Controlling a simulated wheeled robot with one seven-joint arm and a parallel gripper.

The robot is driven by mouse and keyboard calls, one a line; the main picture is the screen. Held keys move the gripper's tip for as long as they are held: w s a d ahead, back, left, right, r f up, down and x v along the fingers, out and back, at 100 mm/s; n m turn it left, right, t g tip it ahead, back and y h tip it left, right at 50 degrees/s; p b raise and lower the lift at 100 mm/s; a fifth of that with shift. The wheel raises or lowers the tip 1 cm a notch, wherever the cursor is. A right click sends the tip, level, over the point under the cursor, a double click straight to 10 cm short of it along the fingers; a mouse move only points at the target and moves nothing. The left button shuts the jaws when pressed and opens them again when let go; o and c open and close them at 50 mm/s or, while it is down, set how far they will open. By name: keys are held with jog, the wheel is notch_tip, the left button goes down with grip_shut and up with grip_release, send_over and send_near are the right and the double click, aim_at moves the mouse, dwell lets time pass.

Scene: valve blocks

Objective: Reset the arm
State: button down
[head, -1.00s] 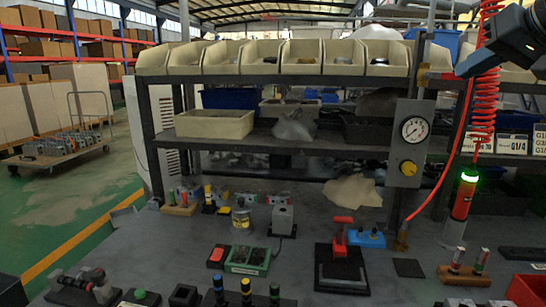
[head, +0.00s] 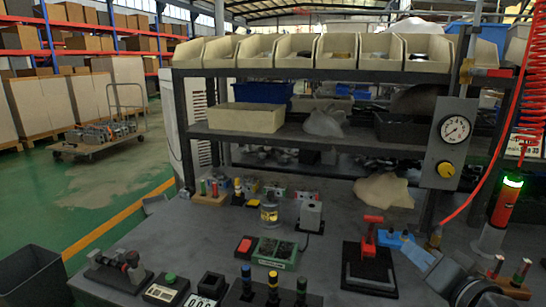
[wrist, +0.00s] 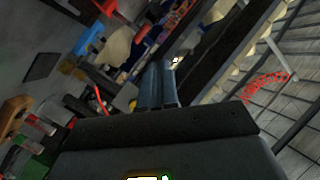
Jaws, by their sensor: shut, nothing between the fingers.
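My gripper (wrist: 158,84) shows in the wrist view with its two grey fingers together and nothing between them. The wrist view is tilted, with the shelf unit, red hose and ceiling slanting across it. In the head view a blue-grey part of my arm shows at the lower right, in front of the bench and right of the red-handled press (head: 371,240).
A shelf unit with cream bins (head: 296,50) rises behind the bench, with a gauge panel (head: 450,143) at its right. A red coiled hose (head: 524,100) hangs nearby. A lit signal tower (head: 505,210) stands at the right. A dark bin (head: 35,272) is at lower left.

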jog(key=s+a+f+h, duration=0.1)
jog(key=s+a+f, duration=0.1)
jog(key=s+f, duration=0.65)
jog(key=s+a+f+h, duration=0.2)
jog(key=s+a+f, duration=0.1)
jog(key=s, duration=1)
jog(key=s+r+n, duration=0.2)
jog(key=s+n, duration=0.1)
jog(key=s, duration=0.7)
jog(key=s+d+r+n+g, duration=0.1)
jog(key=s+r+n, duration=0.1)
jog(key=s, duration=0.9)
jog(key=shift+n, duration=0.6)
